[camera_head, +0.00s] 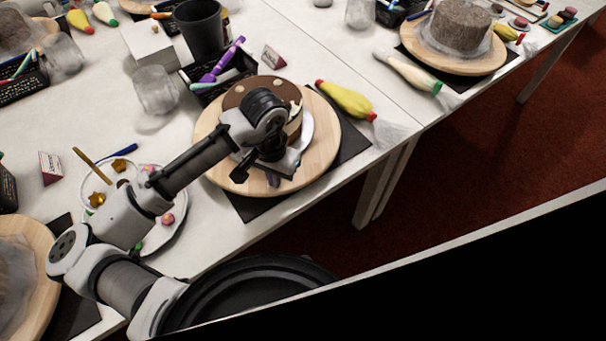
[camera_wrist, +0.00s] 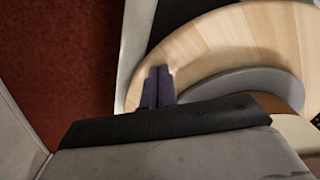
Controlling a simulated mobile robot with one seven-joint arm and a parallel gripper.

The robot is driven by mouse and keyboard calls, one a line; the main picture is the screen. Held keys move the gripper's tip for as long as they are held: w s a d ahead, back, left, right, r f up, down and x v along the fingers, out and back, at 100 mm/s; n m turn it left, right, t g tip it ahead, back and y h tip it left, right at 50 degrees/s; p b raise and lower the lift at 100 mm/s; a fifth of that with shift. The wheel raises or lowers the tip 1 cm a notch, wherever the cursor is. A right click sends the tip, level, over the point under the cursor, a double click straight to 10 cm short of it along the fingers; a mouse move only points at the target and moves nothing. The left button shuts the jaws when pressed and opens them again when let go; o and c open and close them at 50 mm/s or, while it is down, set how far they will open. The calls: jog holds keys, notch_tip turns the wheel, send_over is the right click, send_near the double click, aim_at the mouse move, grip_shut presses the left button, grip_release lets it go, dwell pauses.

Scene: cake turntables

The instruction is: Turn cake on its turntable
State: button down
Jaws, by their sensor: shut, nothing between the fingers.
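A brown-topped cake (camera_head: 254,89) with light spots stands on a white plate (camera_head: 306,128) on a round wooden turntable (camera_head: 325,137). My arm hides part of the cake and turntable in the head view. My gripper (camera_head: 273,180) is shut and empty over the turntable's near edge. In the wrist view its dark fingertips (camera_wrist: 158,87) are together at the wooden rim of the turntable (camera_wrist: 215,45). I cannot tell whether they touch it. The grey curved plate edge (camera_wrist: 245,84) lies to the right of the fingertips.
A dark mat (camera_head: 245,207) lies under the turntable. A yellow piping bag (camera_head: 345,100) lies to its right, a glass jar (camera_head: 156,91) and a black tool basket (camera_head: 222,80) behind. A plate of decorations (camera_head: 170,240) is at left. The table's front edge is close.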

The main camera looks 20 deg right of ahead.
jog(key=d+p, duration=0.1)
jog(key=d, duration=0.4)
jog(key=shift+d, duration=0.25)
jog(key=d, duration=0.1)
jog(key=w+d+p, duration=0.1)
jog(key=d, duration=0.1)
jog(key=w+d+p, duration=0.1)
jog(key=d, duration=0.1)
jog(key=shift+r, duration=0.1)
jog(key=shift+w+d, duration=0.2)
jog(key=shift+d, duration=0.2)
jog(key=shift+r+p, duration=1.35)
jog(key=shift+p, duration=0.1)
